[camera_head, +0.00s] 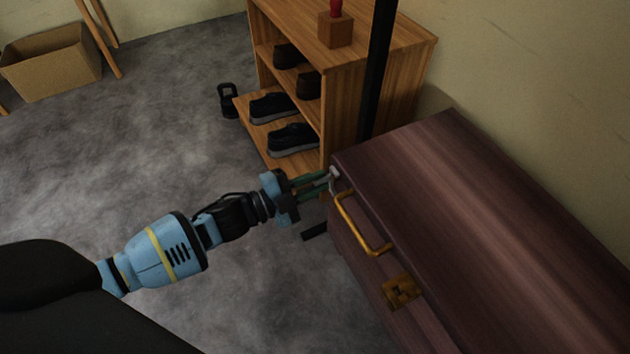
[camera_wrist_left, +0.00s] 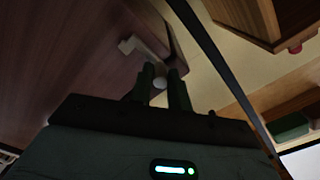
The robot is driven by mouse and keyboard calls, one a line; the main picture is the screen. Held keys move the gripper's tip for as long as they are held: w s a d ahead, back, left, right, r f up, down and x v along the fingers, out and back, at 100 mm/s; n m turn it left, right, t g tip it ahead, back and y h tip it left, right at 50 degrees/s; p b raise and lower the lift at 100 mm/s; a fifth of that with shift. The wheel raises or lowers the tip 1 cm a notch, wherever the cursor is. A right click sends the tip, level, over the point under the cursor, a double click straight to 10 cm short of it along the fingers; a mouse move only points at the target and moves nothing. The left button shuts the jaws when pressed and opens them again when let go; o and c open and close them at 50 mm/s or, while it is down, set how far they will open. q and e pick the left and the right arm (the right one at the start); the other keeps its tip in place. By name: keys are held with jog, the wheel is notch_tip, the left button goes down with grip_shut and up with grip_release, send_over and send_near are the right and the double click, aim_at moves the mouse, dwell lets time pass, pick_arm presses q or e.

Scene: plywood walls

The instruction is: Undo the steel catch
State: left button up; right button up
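The steel catch (camera_head: 335,174) is a small pale metal piece at the far front corner of a dark reddish-brown chest (camera_head: 480,230). In the left wrist view its pale bracket (camera_wrist_left: 127,46) and a round knob (camera_wrist_left: 160,83) show against the chest. My left gripper (camera_head: 325,181) reaches the catch from the left. Its two green fingers stand close together on either side of the knob, which fills the narrow gap between them in the left wrist view (camera_wrist_left: 161,84). The fingers partly hide the catch. The chest lid looks down. My right gripper is not in view.
A brass handle (camera_head: 362,226) and a brass lock plate (camera_head: 402,291) are on the chest front. A wooden shoe rack (camera_head: 345,100) and a black post (camera_head: 378,65) stand close behind. A cardboard box (camera_head: 55,65) is far left. The grey floor left of the chest is mostly clear.

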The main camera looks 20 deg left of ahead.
pick_arm(q)
grip_shut()
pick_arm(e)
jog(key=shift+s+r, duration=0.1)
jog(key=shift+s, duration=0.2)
pick_arm(q)
jog(key=shift+a+n, duration=0.1)
jog(key=shift+n, duration=0.2)
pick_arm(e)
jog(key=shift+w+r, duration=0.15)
pick_arm(q)
jog(key=f+n, duration=0.1)
jog(key=n, duration=0.3)
jog(key=w+a+f+n, duration=0.1)
jog(key=f+n, duration=0.1)
jog(key=n, duration=0.3)
jog(key=w+a+f+n+p, duration=0.1)
jog(key=n, duration=0.3)
jog(key=shift+a+f, duration=0.15)
jog(key=shift+a, duration=0.1)
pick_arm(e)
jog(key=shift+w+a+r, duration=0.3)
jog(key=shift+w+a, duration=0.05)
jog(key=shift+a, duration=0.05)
pick_arm(q)
jog(key=shift+n, duration=0.3)
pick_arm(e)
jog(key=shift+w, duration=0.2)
